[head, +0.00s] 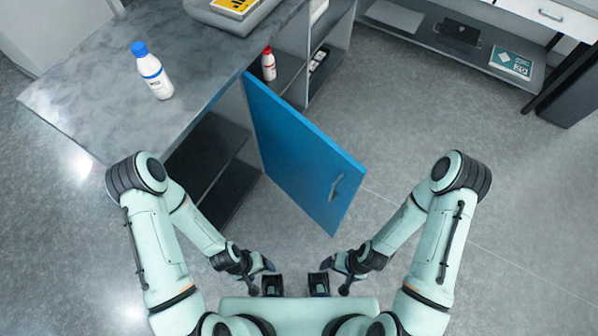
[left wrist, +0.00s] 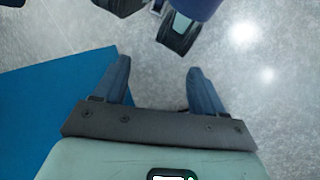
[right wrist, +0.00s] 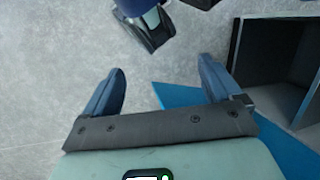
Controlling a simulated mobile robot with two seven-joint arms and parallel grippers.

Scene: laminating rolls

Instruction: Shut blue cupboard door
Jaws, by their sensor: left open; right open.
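The blue cupboard door (head: 295,150) stands wide open, swung out from the grey counter's cupboard (head: 215,160). Its grey handle (head: 336,187) is near the free edge, on the face turned right. Both grippers are low in front of my body, apart from the door. My left gripper (head: 272,285) is open and empty. In the left wrist view, its fingers (left wrist: 158,85) are spread, with the blue door (left wrist: 50,115) at the left. My right gripper (head: 319,284) is open and empty. In the right wrist view, its fingers (right wrist: 165,88) are spread, with part of the door (right wrist: 185,96) beyond them.
A white bottle with a blue cap (head: 152,72) stands on the grey countertop (head: 100,100). A red-capped bottle (head: 268,65) stands on a shelf behind the door. A low shelf unit (head: 450,50) is at the back right. The floor (head: 450,120) right of the door is clear.

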